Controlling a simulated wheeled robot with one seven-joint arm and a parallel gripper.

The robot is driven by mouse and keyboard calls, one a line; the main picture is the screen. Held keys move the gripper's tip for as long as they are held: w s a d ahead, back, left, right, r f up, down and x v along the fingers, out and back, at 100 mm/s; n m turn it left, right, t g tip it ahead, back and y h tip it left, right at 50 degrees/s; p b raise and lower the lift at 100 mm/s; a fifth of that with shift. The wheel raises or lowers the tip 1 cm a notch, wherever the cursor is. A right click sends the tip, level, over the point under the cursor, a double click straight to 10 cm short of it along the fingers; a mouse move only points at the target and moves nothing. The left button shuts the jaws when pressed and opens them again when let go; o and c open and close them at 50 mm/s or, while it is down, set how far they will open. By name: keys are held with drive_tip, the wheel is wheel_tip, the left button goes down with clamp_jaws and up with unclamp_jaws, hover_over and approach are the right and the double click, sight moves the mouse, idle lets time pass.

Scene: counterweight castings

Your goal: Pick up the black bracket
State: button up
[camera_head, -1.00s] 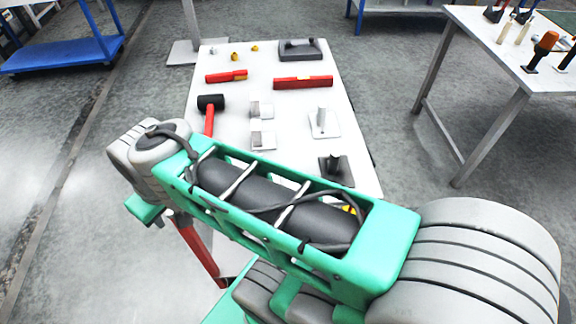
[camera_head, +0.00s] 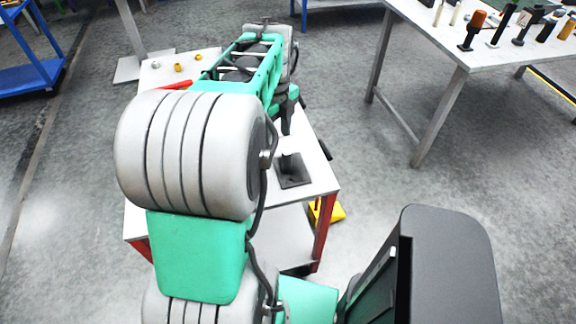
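The black bracket (camera_head: 293,176) stands upright on the white table, near its front right corner. It has a dark flat base and a short post with a pale-looking top. My gripper (camera_head: 286,123) appears as a small dark shape hanging at the end of my arm, above and behind the bracket in the picture. It looks apart from the bracket. Its fingers are too small and dark to tell whether they are open or shut.
My arm covers most of the white table (camera_head: 310,187). Small yellow pieces (camera_head: 179,68) and a red tool (camera_head: 177,85) show at its far left. A yellow object (camera_head: 327,212) is below the table's right side. Another table (camera_head: 437,45) with tools stands at right; grey floor lies between.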

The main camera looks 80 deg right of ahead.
sight(288, 151)
drive_tip(key=shift+s+d+f+m, duration=0.15)
drive_tip(key=shift+s+f+m, duration=0.25)
drive_tip(key=shift+s, duration=0.2)
drive_tip(key=shift+s+d+f+m, duration=0.15)
drive_tip(key=shift+s+f+m, duration=0.15)
drive_tip(key=shift+s+m, duration=0.25)
wheel_tip(288, 151, down, 7)
drive_tip(key=shift+s+r+p, duration=0.15)
drive_tip(key=shift+r+p, duration=0.05)
drive_tip(key=shift+p, duration=0.6)
clamp_jaws()
drive_tip(key=shift+d+r, duration=0.1)
drive_tip(key=shift+r, duration=0.05)
